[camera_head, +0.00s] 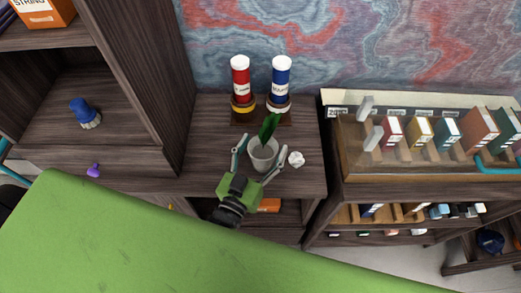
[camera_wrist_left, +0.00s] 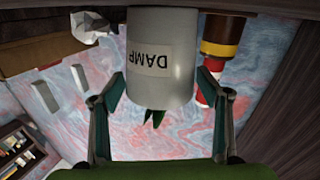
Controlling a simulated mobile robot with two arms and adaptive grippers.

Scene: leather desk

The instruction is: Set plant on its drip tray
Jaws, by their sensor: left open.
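The plant (camera_head: 268,128) has dark green leaves and stands in a grey pot (camera_head: 263,154) on a dark wooden surface. In the left wrist view the pot (camera_wrist_left: 160,60) fills the upper middle, upside down, with a "DAMP" label; leaf tips (camera_wrist_left: 154,118) show below it. My left gripper (camera_head: 264,149) is open, with one finger on each side of the pot. I cannot tell whether the fingers touch it. I cannot make out a drip tray in either view. My right gripper is not in view.
A red canister (camera_head: 241,78) and a blue canister (camera_head: 281,78) stand behind the pot. A crumpled white ball (camera_head: 296,159) lies close to its right. A shelf unit (camera_head: 140,70) rises at left.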

